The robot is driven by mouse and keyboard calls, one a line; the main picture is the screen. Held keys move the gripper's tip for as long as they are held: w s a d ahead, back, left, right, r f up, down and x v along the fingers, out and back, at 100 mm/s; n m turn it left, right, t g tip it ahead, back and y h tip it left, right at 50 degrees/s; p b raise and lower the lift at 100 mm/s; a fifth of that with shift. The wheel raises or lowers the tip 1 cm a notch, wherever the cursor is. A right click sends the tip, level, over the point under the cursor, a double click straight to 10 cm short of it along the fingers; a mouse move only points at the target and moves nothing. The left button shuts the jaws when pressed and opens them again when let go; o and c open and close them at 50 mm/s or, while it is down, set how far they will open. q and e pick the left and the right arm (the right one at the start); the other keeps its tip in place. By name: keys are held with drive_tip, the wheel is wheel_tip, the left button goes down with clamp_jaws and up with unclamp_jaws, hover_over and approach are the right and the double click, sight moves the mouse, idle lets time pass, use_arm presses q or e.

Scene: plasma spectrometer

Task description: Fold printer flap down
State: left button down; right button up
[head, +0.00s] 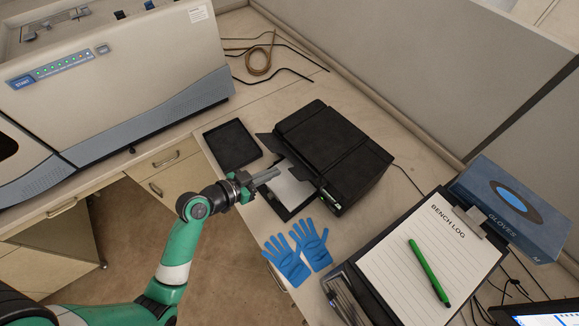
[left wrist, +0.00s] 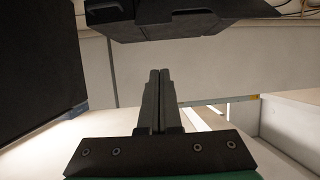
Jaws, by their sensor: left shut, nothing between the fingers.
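The black printer (head: 335,150) sits on the bench, with its front toward the lower left. A dark tray or flap (head: 291,211) sticks out from its front, with a white sheet (head: 290,188) on it. A small dark panel (head: 269,141) stands out at the printer's far front corner; I cannot tell which part is the flap. My left gripper (head: 270,175) is shut and empty, at the printer's front by the sheet; contact cannot be told. In the left wrist view its fingers (left wrist: 160,102) are together, below a dark body (left wrist: 180,18). My right gripper is not in view.
A flat black tray (head: 232,146) lies left of the printer. Blue gloves (head: 298,248) lie at the bench's front edge. A clipboard (head: 425,255) with a green pen and a glove box (head: 512,205) stand at the right. The large spectrometer (head: 120,80) fills the left.

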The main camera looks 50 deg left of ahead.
use_arm(q)
drive_tip(key=shift+w, duration=0.15)
drive_tip(key=b, duration=0.1)
hover_over(295, 172)
drive_tip(key=s, duration=0.1)
wheel_tip(295, 172, down, 3)
drive_tip(key=shift+d+f, duration=0.1)
drive_tip(key=shift+f, duration=0.05)
drive_tip(key=shift+w+f, duration=0.45)
drive_tip(key=shift+f, duration=0.05)
drive_tip(key=s+f, duration=0.2)
drive_tip(key=shift+s+f, duration=0.25)
drive_tip(key=shift+s, duration=0.05)
